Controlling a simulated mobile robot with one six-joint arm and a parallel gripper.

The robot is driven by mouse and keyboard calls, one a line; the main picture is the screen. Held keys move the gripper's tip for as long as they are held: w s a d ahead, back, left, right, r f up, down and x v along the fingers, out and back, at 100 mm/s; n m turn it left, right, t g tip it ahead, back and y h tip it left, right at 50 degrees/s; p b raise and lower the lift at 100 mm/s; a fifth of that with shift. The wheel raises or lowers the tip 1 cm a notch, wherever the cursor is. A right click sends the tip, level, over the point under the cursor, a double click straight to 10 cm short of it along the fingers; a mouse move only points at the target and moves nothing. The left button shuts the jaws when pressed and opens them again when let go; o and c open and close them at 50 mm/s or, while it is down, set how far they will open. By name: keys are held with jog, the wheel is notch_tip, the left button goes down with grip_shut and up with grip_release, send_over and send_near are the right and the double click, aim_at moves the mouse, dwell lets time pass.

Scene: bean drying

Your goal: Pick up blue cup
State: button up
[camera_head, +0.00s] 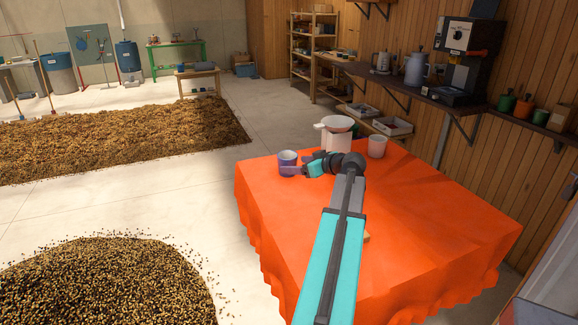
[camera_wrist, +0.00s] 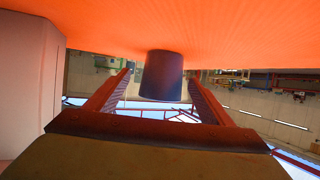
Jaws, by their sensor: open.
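The blue cup (camera_head: 287,160), a dark purplish blue, stands upright near the far left edge of the orange-covered table (camera_head: 275,200). My gripper (camera_head: 289,170) is low over the cloth at the cup, reaching in from the right. In the upside-down wrist view the cup (camera_wrist: 163,78) shows between the two dark red fingers (camera_wrist: 160,74). The fingers are spread, with a gap visible on each side of the cup. The cup's inside is hidden in the wrist view.
A white container with a funnel-shaped top (camera_head: 337,135) stands behind my wrist. A pale cup (camera_head: 377,147) stands to its right. The front right of the table is mostly clear. A wall shelf (camera_head: 400,83) holds a coffee machine (camera_head: 466,55). Beans (camera_head: 105,285) lie heaped on the floor.

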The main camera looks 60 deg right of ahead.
aim_at(288, 165)
jog(key=shift+w, duration=0.1)
jog(key=shift+p+x, duration=1.15)
jog(key=shift+x, duration=0.1)
jog(key=shift+a+p+x, duration=0.2)
jog(key=shift+p+x, duration=0.3)
jog(key=shift+x, duration=0.75)
jog(key=shift+f, duration=0.1)
jog(key=shift+c, duration=0.4)
jog(key=c, duration=1.1)
jog(key=shift+c, duration=0.2)
